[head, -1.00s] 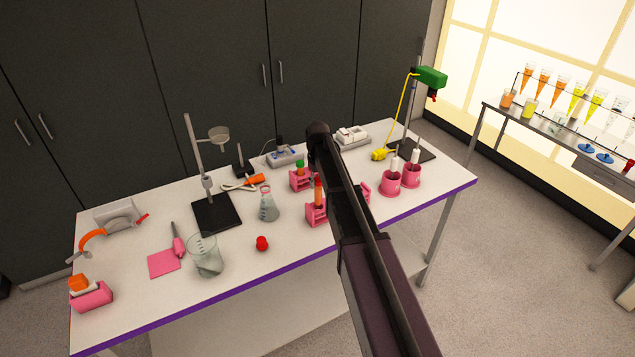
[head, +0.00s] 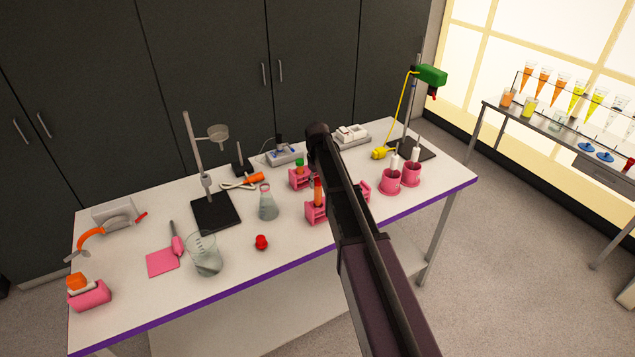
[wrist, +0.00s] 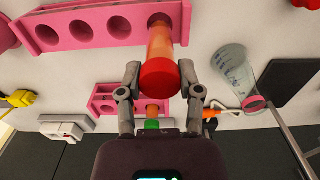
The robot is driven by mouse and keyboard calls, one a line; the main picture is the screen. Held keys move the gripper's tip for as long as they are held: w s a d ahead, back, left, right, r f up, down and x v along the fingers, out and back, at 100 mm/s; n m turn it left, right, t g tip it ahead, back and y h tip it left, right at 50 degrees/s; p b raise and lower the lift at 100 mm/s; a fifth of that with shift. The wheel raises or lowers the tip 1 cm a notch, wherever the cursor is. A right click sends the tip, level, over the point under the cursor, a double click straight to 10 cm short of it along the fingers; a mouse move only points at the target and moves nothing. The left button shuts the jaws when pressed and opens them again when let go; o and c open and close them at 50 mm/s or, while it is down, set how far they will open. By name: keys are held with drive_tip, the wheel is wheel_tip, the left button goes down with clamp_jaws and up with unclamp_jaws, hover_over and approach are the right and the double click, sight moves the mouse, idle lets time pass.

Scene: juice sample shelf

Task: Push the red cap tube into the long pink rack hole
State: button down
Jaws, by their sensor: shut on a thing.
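The red cap tube, with a red cap (wrist: 160,78) and orange body (wrist: 161,45), stands at the end hole of the long pink rack (wrist: 100,33) in the wrist view. Its lower end meets the hole; how deep it sits I cannot tell. My gripper (wrist: 159,82) is shut on the tube near its cap, one finger on each side. In the head view the orange tube (head: 318,192) rises from the left end of the long rack (head: 315,213). My arm hides the gripper and the rack's middle there.
A smaller pink rack (head: 298,180) with a green-capped tube (head: 299,164) stands behind. A conical flask (head: 268,204) is left of the long rack, and a red round object (head: 261,242) lies front left. Pink cylindrical holders (head: 391,182) stand right. The table's front edge is purple.

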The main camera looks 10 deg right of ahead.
sight(318, 193)
drive_tip(key=shift+f+b, duration=2.8)
drive_tip(key=shift+f, duration=0.05)
idle(1.6)
drive_tip(key=shift+c, duration=0.9)
unclamp_jaws()
drive_tip(key=shift+r, duration=0.2)
